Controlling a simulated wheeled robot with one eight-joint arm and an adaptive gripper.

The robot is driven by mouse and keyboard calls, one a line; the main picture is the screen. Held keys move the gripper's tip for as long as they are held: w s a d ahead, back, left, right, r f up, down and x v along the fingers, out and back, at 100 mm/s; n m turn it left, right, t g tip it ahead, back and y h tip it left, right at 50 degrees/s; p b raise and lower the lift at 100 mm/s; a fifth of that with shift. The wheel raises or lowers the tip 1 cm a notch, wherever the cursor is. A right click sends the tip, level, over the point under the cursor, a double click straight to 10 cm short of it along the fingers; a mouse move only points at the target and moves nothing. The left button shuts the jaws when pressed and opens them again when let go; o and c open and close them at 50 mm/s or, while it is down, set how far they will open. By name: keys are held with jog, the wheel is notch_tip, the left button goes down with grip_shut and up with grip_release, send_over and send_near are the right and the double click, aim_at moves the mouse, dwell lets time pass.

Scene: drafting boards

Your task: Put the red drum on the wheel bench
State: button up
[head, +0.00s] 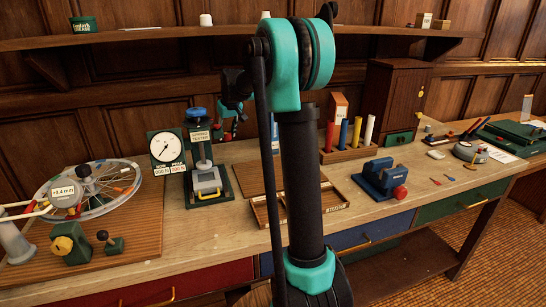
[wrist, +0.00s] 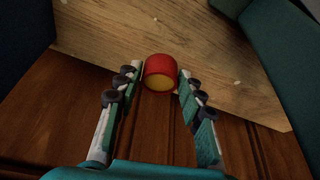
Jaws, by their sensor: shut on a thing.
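The red drum (wrist: 160,72) is a short red cylinder with a yellowish end face, in the wrist view. It sits between the fingertips of my gripper (wrist: 160,77), which is shut on it. In the head view my gripper (head: 231,122) is partly hidden behind my arm, above the back of the workbench. A small red spot shows there, too small to identify surely. The wheel bench appears to be the wooden board (head: 140,240) at the left of the worktop, carrying a spoked wheel (head: 92,190), a gauge and a yellow-knobbed green block (head: 70,243).
A dial gauge (head: 168,148) and a green tester (head: 203,165) stand right of the wheel. A shallow wooden tray (head: 268,212), a blue vise (head: 380,178) and a rack of coloured cylinders (head: 345,150) stand farther right. A shelf (head: 180,32) runs above.

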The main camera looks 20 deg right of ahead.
aim_at(228, 158)
jog(key=shift+f, duration=4.4)
jog(key=o, duration=1.2)
jog(key=shift+f, duration=0.1)
jog(key=shift+o, duration=0.2)
jog(key=v, duration=1.2)
jog(key=shift+s, duration=0.1)
